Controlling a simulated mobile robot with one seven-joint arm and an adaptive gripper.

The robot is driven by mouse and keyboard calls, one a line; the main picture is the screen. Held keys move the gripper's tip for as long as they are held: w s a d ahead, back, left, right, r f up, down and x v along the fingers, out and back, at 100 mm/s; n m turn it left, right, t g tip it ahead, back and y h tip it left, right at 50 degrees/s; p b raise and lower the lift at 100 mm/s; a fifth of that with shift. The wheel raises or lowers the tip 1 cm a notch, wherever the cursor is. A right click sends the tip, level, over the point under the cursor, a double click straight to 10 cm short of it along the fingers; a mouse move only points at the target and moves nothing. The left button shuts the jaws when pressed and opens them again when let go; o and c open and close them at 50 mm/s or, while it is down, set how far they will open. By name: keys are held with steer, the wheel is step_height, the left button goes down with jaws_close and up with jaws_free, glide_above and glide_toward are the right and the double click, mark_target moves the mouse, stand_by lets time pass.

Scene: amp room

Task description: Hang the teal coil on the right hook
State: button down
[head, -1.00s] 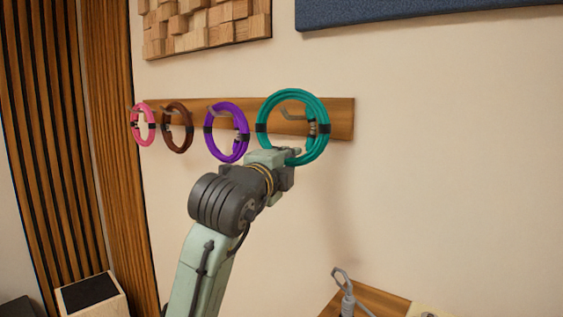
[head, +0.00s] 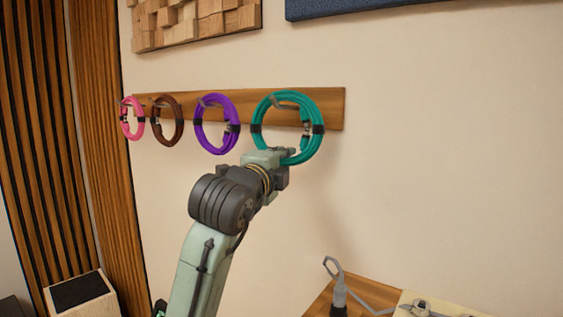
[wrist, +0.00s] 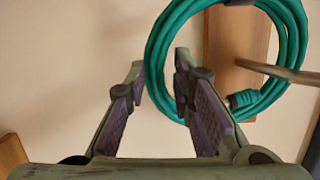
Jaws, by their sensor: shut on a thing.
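The teal coil (head: 318,140) is a ring with dark bands, upright in front of the right end of the wooden rail. My gripper (head: 290,158) is shut on its lower part; in the wrist view the cable passes between the fingers (wrist: 158,92). The right hook (head: 288,105) shows through the upper part of the ring. In the wrist view the hook (wrist: 275,70) runs from the rail through the ring's opening and crosses in front of its right strand. I cannot tell whether the coil's top touches the hook.
Purple (head: 201,137), brown (head: 154,132) and pink (head: 124,131) coils hang along the rail (head: 335,108) to the left. A table (head: 318,304) with a grey tool-like object (head: 338,290) stands at lower right. The wall right of the rail is clear.

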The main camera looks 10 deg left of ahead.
steer(key=c, duration=1.3)
jaws_free()
